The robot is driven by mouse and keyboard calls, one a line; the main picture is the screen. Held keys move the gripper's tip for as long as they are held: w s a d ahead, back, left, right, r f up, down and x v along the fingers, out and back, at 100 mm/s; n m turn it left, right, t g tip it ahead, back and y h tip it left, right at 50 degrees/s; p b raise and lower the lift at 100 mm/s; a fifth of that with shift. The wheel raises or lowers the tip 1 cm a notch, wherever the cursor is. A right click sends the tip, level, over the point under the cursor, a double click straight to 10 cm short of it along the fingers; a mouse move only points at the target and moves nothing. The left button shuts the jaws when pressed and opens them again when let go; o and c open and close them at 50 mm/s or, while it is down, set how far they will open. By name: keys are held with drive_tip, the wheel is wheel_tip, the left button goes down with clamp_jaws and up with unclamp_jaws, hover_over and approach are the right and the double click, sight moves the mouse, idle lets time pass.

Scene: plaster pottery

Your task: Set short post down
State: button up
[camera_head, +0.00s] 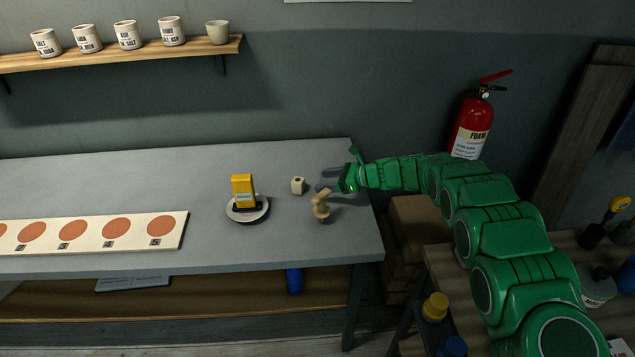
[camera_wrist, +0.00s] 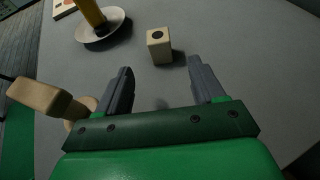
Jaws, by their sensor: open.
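A short, pale wooden post (camera_head: 298,186) with a dark round spot on its top stands upright on the grey table (camera_head: 200,175). In the wrist view the post (camera_wrist: 159,47) stands just beyond my fingertips, between their lines and apart from both. My gripper (camera_head: 327,181) is low over the right end of the table, to the right of the post, with its fingers pointing left. In the wrist view my gripper (camera_wrist: 160,68) is open, with nothing between its fingers.
A wooden piece with a slanted top (camera_head: 321,206) stands close in front of my gripper. A saucer (camera_head: 260,213) with a yellow block (camera_head: 243,189) is left of the post. A board with numbered brown discs (camera_head: 90,246) lies further left. The table behind the post is clear.

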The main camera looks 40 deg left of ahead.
drive_tip(key=shift+v, duration=0.8)
